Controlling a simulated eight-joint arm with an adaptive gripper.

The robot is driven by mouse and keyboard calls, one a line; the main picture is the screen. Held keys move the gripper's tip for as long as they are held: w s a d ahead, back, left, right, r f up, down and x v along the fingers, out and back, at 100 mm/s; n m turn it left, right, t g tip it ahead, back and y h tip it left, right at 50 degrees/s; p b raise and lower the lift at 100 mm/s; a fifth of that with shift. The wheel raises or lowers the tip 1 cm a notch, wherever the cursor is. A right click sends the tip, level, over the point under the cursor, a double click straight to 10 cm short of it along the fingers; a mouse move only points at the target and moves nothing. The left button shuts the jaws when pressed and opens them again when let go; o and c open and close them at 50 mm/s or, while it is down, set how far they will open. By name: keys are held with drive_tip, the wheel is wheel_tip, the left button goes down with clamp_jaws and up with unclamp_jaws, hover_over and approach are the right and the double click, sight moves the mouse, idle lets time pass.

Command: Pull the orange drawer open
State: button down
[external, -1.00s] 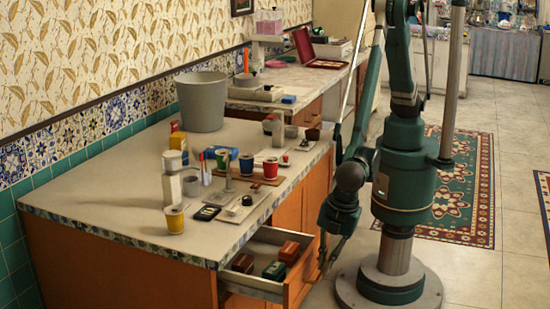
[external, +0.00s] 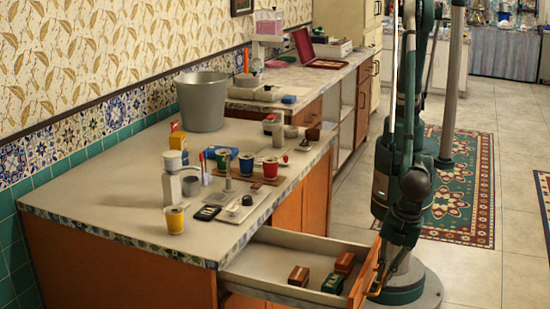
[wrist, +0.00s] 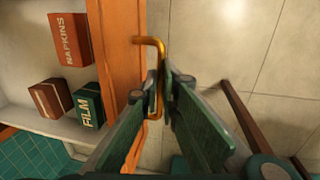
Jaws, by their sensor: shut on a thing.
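The orange drawer (external: 365,272) stands far out of the counter's front, its inside showing. Its orange front panel (wrist: 118,60) runs down the wrist view, with a brass bar handle (wrist: 149,41) on its outer side. My gripper (wrist: 164,88) is shut on this handle, a green finger on either side of it. In the external view my gripper (external: 376,288) is at the outer face of the drawer front, partly hidden by my arm. In the drawer lie a red-brown box marked NAPKINS (wrist: 70,40), a green box marked FILM (wrist: 88,103) and a brown box (wrist: 50,98).
The counter (external: 110,205) above the drawer holds several cups, a grey bucket (external: 202,100) and small items near its edge. Open tiled floor (wrist: 225,40) lies outside the drawer front. A patterned rug (external: 465,190) lies behind my base.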

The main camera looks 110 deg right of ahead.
drive_tip(key=shift+f, duration=0.1)
drive_tip(key=c, duration=2.9)
unclamp_jaws()
drive_tip(key=shift+o, duration=0.2)
wheel_tip(320, 180, up, 12)
drive_tip(key=s+a, duration=0.1)
drive_tip(key=shift+s+a, duration=0.3)
drive_tip(key=shift+s, duration=0.05)
drive_tip(key=shift+f, duration=0.1)
